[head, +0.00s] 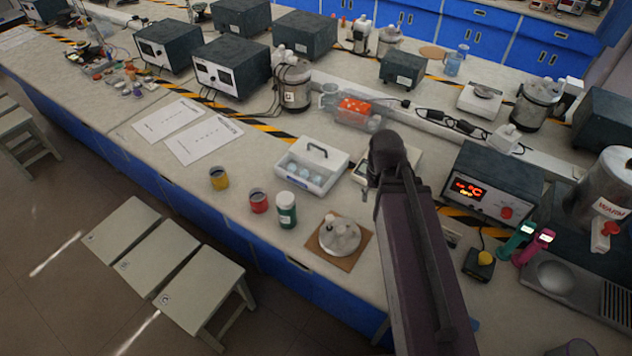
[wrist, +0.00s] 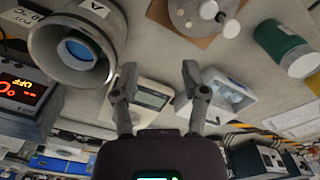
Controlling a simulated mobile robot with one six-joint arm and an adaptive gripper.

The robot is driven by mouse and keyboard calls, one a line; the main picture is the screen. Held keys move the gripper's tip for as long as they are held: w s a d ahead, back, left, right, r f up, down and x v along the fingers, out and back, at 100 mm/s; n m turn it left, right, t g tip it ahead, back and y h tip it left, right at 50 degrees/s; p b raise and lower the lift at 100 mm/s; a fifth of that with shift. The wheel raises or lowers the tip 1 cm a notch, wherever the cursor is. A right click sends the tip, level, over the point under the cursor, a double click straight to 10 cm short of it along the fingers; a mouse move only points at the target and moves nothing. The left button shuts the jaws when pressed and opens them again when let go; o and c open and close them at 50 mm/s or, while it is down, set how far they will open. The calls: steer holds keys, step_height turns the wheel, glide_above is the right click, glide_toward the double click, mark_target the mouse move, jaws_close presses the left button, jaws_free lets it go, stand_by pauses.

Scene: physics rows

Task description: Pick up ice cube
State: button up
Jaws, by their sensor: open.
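A white box (head: 326,157) with a dark handle stands near the middle of the bench in the head view. Several pale, rounded pieces (head: 305,172) show in it; I cannot tell whether they are ice cubes. The same box (wrist: 228,97) shows in the wrist view, right of and beyond the right finger. My gripper (wrist: 159,82) is open, with nothing seen between its fingers. In the head view, my dark arm hides part of the bench right of the box, and the fingers are not clear there. No ice cube can be clearly made out.
A metal vessel (wrist: 40,45) with a bluish inside stands left of my gripper in the wrist view. Red (head: 259,202) and yellow (head: 219,179) jars stand nearby. A red-display unit (head: 485,188) stands right.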

steer(key=w+a+f+m+b, duration=0.2)
steer(key=w+a, duration=0.1)
steer(key=w, duration=0.4)
steer(key=w+a+f+m+b, duration=0.1)
steer(key=w+a+f, duration=0.15)
steer(key=w, duration=0.45)
steer(key=m+b, duration=0.3)
glide_above(317, 183)
steer(key=shift+w+d+f, duration=0.2)
steer(key=shift+f, duration=0.6)
steer(key=shift+f, duration=0.1)
step_height(317, 183, down, 8)
steer(key=b, duration=0.8)
steer(key=shift+f, duration=0.25)
steer(key=shift+b, duration=0.3)
steer(key=shift+s+a+f+b, duration=0.1)
steer(key=shift+f+b, duration=1.2)
steer(key=shift+s+f+b, duration=0.1)
steer(key=shift+f+b, duration=1.15)
steer(key=shift+f, duration=0.05)
